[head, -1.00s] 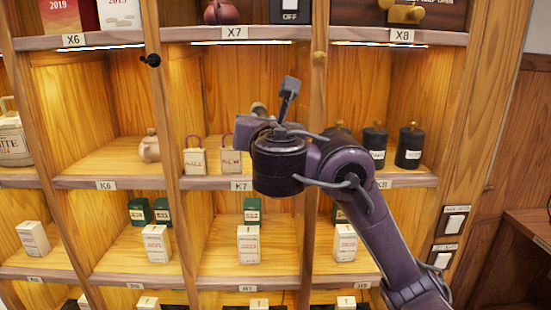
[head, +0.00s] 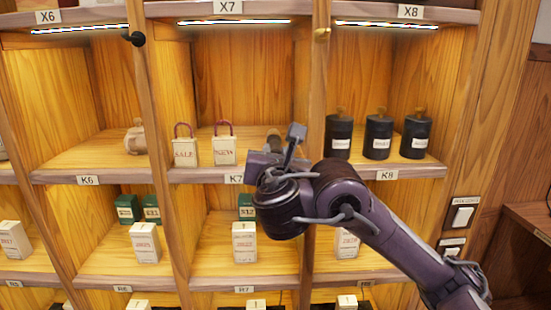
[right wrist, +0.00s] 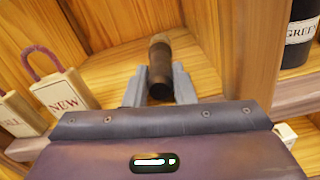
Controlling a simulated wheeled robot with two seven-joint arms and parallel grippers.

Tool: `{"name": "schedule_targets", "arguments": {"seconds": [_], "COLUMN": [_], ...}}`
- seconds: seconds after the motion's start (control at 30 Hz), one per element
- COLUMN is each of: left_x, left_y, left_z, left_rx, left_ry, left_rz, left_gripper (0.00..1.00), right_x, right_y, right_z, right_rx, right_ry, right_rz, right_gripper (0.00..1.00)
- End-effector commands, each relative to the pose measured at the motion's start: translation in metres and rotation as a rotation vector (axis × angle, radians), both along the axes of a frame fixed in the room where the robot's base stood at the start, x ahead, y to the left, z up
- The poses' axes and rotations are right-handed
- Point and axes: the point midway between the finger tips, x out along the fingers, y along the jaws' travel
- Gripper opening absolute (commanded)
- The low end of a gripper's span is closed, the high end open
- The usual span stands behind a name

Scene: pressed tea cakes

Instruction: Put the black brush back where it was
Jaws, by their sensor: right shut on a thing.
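The black brush (right wrist: 160,68) is a dark upright cylinder with a brownish top, seen in the right wrist view. My right gripper (right wrist: 160,88) is shut on it, one grey finger on each side. In the head view the brush's top (head: 273,136) shows just behind my right gripper (head: 283,147), at the front right of the compartment labelled K7 (head: 233,179). The gripper hides the brush's lower part there, and I cannot tell whether it touches the shelf. My left gripper is not in view.
A wooden divider (head: 318,100) is close on the right. Beyond it stand black canisters (head: 378,137). The back middle of K7 looks clear.

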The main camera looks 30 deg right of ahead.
Motion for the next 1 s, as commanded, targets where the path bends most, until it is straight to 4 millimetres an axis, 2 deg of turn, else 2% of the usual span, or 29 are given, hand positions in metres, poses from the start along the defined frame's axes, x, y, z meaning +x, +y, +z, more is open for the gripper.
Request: {"name": "schedule_targets", "arguments": {"seconds": [0.13, 0.3, 0.33, 0.5, 0.83, 1.0], "left_x": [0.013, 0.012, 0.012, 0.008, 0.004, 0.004], "left_y": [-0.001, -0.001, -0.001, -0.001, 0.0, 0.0], "left_z": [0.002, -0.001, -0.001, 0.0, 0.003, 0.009], "left_rx": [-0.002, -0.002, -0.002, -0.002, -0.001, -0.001], "left_ry": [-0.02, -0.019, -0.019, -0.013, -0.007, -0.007], "left_rz": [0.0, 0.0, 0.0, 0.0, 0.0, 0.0], "left_gripper": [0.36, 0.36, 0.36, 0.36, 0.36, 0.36], "right_x": [0.0, 0.0, 0.0, 0.0, 0.0, -0.015], "right_y": [0.0, 0.0, 0.0, 0.0, 0.001, 0.013], "right_z": [0.0, -0.004, -0.003, -0.002, 0.001, 0.0], "right_rx": [0.001, 0.0, 0.0, 0.0, 0.001, 0.003], "right_ry": [0.001, 0.001, 0.001, 0.002, 0.002, 0.003], "right_rz": [0.0, 0.0, 0.001, 0.001, 0.001, 0.008], "right_gripper": [0.0, 0.0, 0.26, 0.45, 0.45, 0.45]}}
